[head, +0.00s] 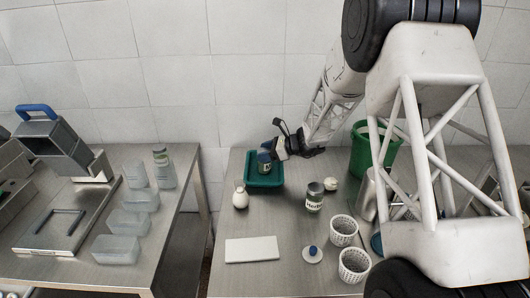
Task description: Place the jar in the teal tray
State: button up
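The teal tray (264,183) sits on the right-hand table near the wall. A small dark blue jar with a pale band (264,159) is upright over the tray; I cannot tell whether its base rests on the tray floor or is just above it. My gripper (273,151) reaches in from the right and is at the jar's right side. Its fingers are small and partly hidden, so their grip on the jar is unclear.
A white bottle (240,198), a labelled can (314,198), two white perforated baskets (343,231) and a white board (252,250) stand nearby. A green bin (361,158) is behind my arm. The left table (77,271) holds clear containers, beyond a gap.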

jog(key=o, duration=0.4)
jog(key=shift+c, duration=0.2)
jog(key=shift+r, duration=0.1)
jog(key=shift+d+r, duration=0.1)
jog(key=v, duration=1.1)
jog(key=shift+d+r, duration=0.15)
jog(key=shift+d, duration=0.2)
jog(key=shift+s, duration=0.1)
